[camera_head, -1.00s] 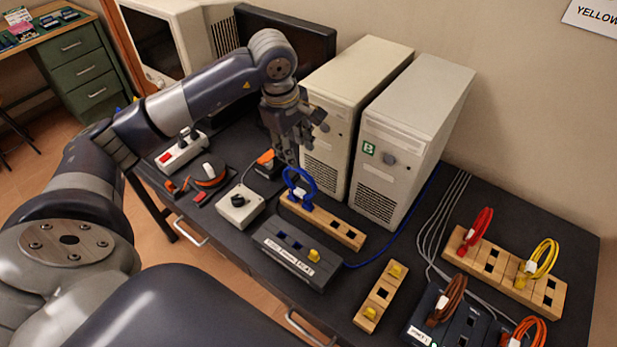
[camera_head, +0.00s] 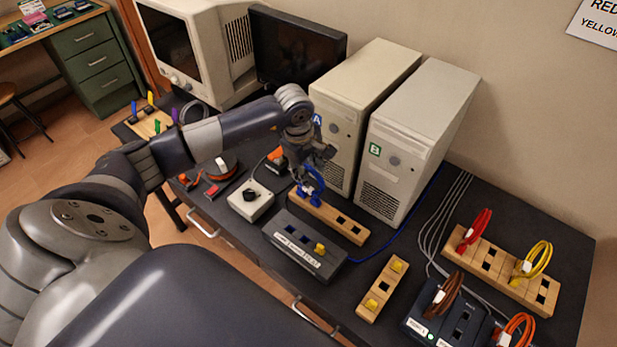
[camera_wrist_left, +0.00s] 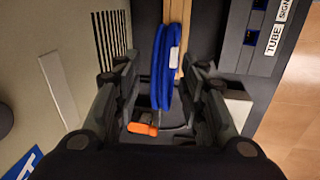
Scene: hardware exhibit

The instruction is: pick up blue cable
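The blue cable (camera_head: 314,183) is a coiled loop standing upright at the left end of a wooden socket block (camera_head: 349,236). My left gripper (camera_head: 311,172) is over the coil and partly hides it in the head view. In the left wrist view, the blue cable (camera_wrist_left: 162,80) with its white tag lies between the two fingers of my left gripper (camera_wrist_left: 163,85). The fingers are spread, with a visible gap to the coil on both sides. My right gripper is not in view.
Computer towers A (camera_head: 350,95) and B (camera_head: 415,140) stand close behind the block. A dark switch box (camera_head: 300,250) lies in front, and a white box with a black knob (camera_head: 250,200) is to the left. Red (camera_head: 478,225) and yellow (camera_head: 538,258) cables stand at the right.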

